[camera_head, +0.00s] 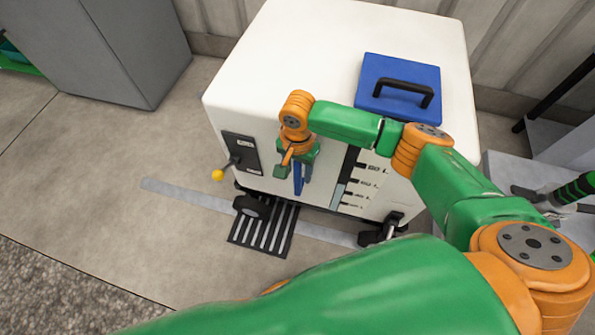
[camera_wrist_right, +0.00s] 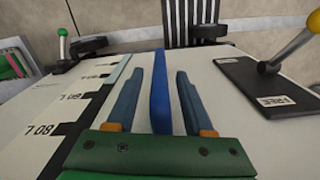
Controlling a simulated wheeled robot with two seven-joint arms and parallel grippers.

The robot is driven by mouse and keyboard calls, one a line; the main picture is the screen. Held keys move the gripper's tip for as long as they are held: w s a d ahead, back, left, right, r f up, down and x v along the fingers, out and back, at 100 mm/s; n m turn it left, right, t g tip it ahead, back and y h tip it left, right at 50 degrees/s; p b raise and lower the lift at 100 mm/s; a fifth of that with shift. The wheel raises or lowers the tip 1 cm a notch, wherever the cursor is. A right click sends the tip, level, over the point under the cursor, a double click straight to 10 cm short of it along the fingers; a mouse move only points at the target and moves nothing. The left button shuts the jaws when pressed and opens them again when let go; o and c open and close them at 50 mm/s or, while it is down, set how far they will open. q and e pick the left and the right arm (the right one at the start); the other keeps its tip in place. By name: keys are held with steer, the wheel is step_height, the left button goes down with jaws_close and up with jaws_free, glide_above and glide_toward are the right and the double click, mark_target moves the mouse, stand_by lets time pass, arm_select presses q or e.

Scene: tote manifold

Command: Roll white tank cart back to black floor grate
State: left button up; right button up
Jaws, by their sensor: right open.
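The white tank cart (camera_head: 330,50) stands upright on casters, with a blue lid (camera_head: 400,85) on top and a level scale on its front. The black floor grate (camera_head: 262,230) lies at the cart's front left, partly hidden under it; a front caster (camera_head: 250,207) shows at its edge. My right gripper (camera_head: 297,182) is at the cart's front face, pointing down. In the right wrist view, its open fingers (camera_wrist_right: 160,85) straddle a blue upright bar (camera_wrist_right: 160,100) on that face, with a gap on each side. My left gripper is not in view.
A black lever plate (camera_head: 240,152) with a yellow knob (camera_head: 218,175) is left of the gripper. A grey cabinet (camera_head: 115,45) stands at the back left. A pale floor strip (camera_head: 185,195) passes the grate. The floor on the left is clear.

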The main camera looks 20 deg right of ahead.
jaws_close()
stand_by(1.4)
